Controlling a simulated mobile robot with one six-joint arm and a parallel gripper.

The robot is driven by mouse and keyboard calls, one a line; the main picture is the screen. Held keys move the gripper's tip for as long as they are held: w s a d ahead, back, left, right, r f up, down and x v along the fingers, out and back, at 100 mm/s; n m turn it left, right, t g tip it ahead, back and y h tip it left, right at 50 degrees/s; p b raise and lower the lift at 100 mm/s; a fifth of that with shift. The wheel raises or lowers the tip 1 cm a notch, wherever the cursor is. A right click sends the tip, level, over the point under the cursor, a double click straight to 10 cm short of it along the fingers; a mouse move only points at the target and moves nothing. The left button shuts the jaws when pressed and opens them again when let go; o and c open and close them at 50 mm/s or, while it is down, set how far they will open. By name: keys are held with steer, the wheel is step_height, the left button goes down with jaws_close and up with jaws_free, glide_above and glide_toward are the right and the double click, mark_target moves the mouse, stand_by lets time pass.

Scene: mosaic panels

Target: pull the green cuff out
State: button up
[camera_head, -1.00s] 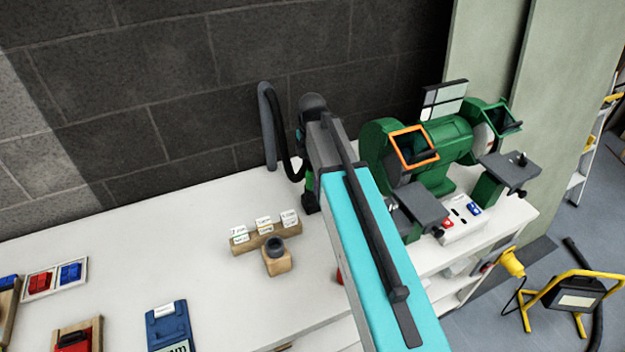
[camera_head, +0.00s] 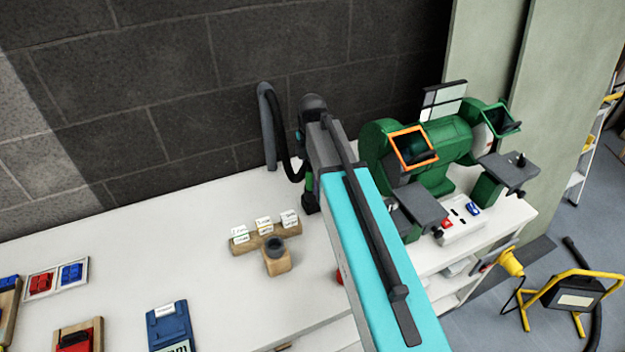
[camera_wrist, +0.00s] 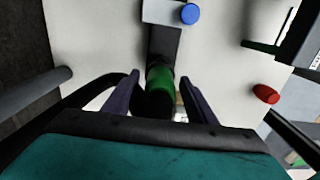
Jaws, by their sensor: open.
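The green cuff (camera_wrist: 160,78) shows in the wrist view as a green band between a dark block and the black hose end. It also shows in the head view as a small green strip (camera_head: 309,184) beside my arm, above a dark base on the bench. My gripper (camera_wrist: 159,82) is open, with one dark finger on each side of the cuff. The fingertips look level with the cuff; I cannot tell whether they touch it. In the head view my arm hides most of the gripper.
A green bench grinder (camera_head: 440,140) stands close to the right of my arm. A wooden block with a dark ring (camera_head: 277,258) and a labelled wooden rack (camera_head: 250,243) stand on the white bench (camera_head: 200,225).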

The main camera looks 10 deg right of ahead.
stand_by(0.3)
jaws_close()
steer(key=shift+r, duration=0.1)
steer(key=shift+r, duration=0.2)
steer(key=shift+r+p, duration=0.35)
steer(key=shift+p, duration=0.1)
steer(key=shift+r+p, duration=1.8)
steer(key=shift+r, duration=0.7)
steer(key=shift+r+p, duration=1.85)
steer(key=shift+r, duration=1.05)
